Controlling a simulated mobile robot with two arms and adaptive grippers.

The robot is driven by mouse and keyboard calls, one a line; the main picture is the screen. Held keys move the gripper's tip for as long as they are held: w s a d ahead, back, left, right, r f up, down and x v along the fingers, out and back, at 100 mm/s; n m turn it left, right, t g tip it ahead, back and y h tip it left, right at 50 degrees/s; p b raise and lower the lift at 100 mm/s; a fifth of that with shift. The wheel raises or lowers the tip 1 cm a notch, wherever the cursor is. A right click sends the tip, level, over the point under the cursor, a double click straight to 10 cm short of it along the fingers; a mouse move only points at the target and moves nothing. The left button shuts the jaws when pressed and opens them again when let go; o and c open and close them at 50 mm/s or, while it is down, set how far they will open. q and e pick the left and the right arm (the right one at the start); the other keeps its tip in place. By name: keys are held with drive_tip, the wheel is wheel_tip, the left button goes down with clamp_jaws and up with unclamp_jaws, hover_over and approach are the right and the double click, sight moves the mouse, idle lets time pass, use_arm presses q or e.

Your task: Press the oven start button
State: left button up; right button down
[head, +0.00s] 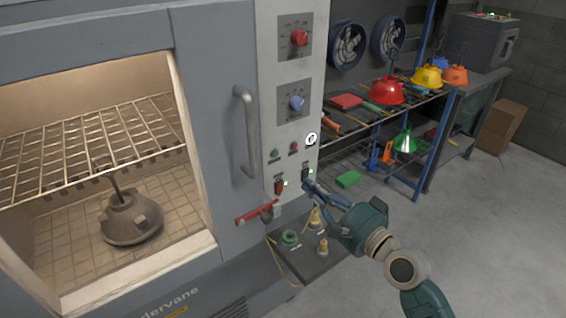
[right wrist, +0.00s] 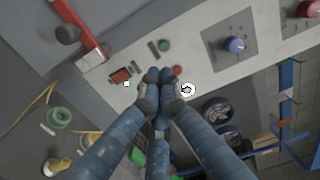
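The oven's pale control panel (head: 285,115) is right of its door handle. It carries a green round button (head: 273,153), a red round button (head: 294,147), a red rocker switch (head: 279,186) and a dark switch (head: 305,174). Labels are too small to read, so I cannot tell which is the start button. My right gripper (head: 308,186) has its fingertips at the panel's lower right, by the dark switch; contact is unclear. In the right wrist view its fingers (right wrist: 160,76) are together and empty, between the red switch (right wrist: 121,76) and red button (right wrist: 177,71). My left gripper is out of view.
Red (head: 299,37) and blue (head: 296,103) knobs sit higher on the panel. A door handle (head: 246,130) and red lever (head: 257,212) stick out. A low shelf (head: 318,262) holds small fittings. Racks with coloured hoods stand right.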

sight(274, 157)
drive_tip(key=p+x, duration=0.1)
drive_tip(key=x, duration=1)
drive_tip(key=shift+w+a, duration=0.45)
drive_tip(key=shift+w, duration=0.05)
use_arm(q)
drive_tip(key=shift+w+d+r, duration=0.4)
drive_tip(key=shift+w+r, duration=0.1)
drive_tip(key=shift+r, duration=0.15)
